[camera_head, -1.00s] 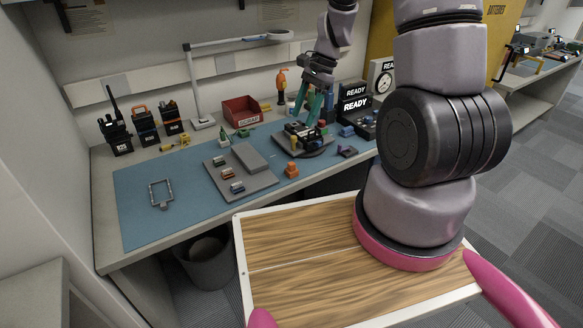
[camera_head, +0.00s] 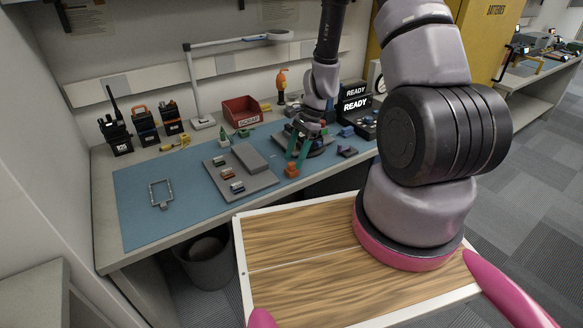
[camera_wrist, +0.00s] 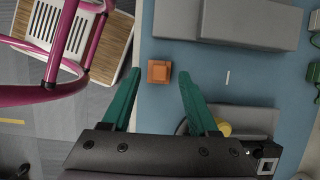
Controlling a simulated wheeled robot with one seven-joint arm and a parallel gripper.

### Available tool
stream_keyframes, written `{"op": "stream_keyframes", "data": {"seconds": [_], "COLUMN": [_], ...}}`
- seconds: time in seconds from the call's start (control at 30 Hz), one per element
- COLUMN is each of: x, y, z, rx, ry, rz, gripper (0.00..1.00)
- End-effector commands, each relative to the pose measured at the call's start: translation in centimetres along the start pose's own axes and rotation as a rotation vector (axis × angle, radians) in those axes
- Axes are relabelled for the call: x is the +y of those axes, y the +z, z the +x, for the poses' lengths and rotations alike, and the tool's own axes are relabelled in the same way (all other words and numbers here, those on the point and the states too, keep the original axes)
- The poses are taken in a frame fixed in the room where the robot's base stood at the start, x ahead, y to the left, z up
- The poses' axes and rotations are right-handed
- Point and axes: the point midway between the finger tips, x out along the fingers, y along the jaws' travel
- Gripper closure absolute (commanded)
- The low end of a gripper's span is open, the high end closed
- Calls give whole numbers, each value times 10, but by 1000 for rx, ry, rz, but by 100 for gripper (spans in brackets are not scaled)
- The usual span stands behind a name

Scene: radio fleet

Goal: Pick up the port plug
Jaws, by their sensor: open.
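The port plug looks to be the small orange stepped piece (camera_head: 292,170) on the blue mat (camera_head: 140,213), near the mat's front edge. In the wrist view it is an orange square (camera_wrist: 159,71) between the two green fingertips, with a gap on each side. My gripper (camera_head: 297,157) is open and empty, its fingers pointing down just above and behind the plug. The fingers also show in the wrist view (camera_wrist: 160,80). I cannot tell the exact height left between fingertips and plug.
A grey tray (camera_head: 262,190) with a grey block and several small coloured parts lies left of the plug. A dark device on a grey pad (camera_head: 318,150) is just behind my gripper. A red bin (camera_head: 241,111) stands farther back. The mat's left side is mostly clear.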

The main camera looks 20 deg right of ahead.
Motion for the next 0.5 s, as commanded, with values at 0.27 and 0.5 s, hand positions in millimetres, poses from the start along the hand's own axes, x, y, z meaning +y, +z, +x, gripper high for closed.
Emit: {"op": "stream_keyframes", "data": {"seconds": [0.27,0.5], "x": [0,0], "y": [0,0], "z": [16,16], "rx": [0,0], "ry": [0,0], "rz": [-1,-1], "gripper": [40,86]}}
